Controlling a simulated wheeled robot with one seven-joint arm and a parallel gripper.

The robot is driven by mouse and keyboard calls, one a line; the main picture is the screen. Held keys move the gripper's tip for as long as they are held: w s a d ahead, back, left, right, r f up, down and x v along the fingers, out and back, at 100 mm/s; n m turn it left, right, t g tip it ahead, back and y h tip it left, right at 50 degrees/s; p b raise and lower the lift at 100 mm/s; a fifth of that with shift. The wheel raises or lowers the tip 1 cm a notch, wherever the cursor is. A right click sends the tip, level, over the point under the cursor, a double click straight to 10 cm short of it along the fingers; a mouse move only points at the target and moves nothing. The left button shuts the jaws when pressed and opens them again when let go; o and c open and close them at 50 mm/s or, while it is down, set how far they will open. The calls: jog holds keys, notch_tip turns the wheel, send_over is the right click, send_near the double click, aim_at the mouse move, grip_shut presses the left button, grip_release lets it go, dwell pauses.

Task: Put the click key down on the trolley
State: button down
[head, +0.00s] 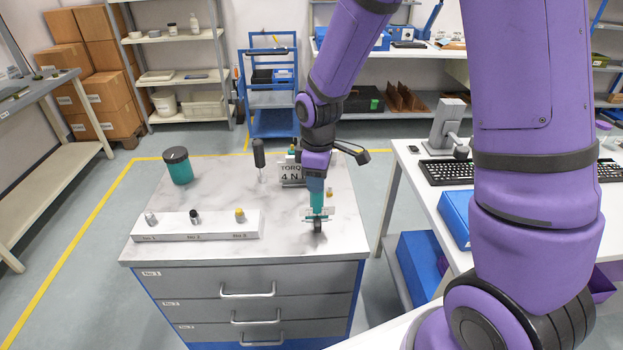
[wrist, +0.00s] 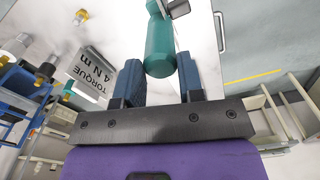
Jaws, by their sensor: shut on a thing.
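My gripper (head: 317,188) is shut on the click key, a tool with a teal handle (head: 318,202) and a dark, metallic lower end. It hangs roughly upright, low over the front right of the marble-look top of the drawer trolley (head: 285,232). I cannot tell whether its lower end touches the top. In the wrist view, the teal handle (wrist: 160,50) lies between my blue gripper fingers (wrist: 160,82), with metal and dark parts beyond it. The torque sign (head: 291,172), reading 4 N m, stands behind; it also shows in the wrist view (wrist: 93,72).
A white numbered rack (head: 190,233) with several knobs lies along the trolley's front left. A teal jar with a black lid (head: 178,168) and a dark-handled upright tool (head: 259,153) stand further back. The top between them is clear. A white desk with a keyboard (head: 447,172) is at right.

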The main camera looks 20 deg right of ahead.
jog(key=shift+f, duration=0.4)
jog(key=shift+f, duration=0.15)
jog(key=c, duration=0.7)
grip_release()
jog(key=shift+c, duration=0.2)
